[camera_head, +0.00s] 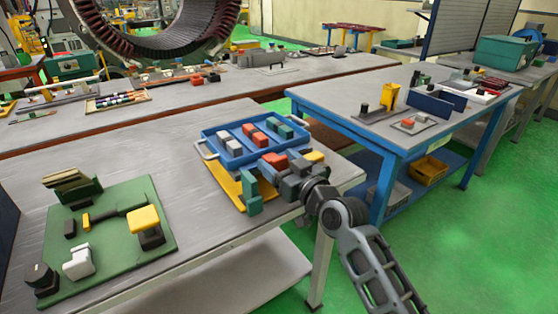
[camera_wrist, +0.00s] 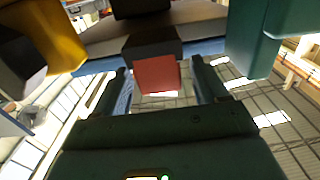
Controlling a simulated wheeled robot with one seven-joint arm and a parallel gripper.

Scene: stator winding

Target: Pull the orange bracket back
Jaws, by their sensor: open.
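An orange-red block (camera_head: 272,160) on a dark part stands at the near edge of the blue tray (camera_head: 205,133). I take it as the orange bracket. In the wrist view its orange-red face (camera_wrist: 157,75) shows between my two fingers, with a dark part behind it. My gripper (camera_wrist: 162,88) is open, one finger on each side of the block; whether either finger touches it cannot be told. In the head view, the fingers are hard to pick out from the blocks around them.
A teal bracket (camera_head: 251,192) stands left of my gripper, and a yellow-topped block (camera_head: 313,156) stands to its right. Both are close. The tray holds grey, red and teal blocks. A green board (camera_head: 112,235) with parts lies left. Bare tabletop (camera_head: 180,185) lies between.

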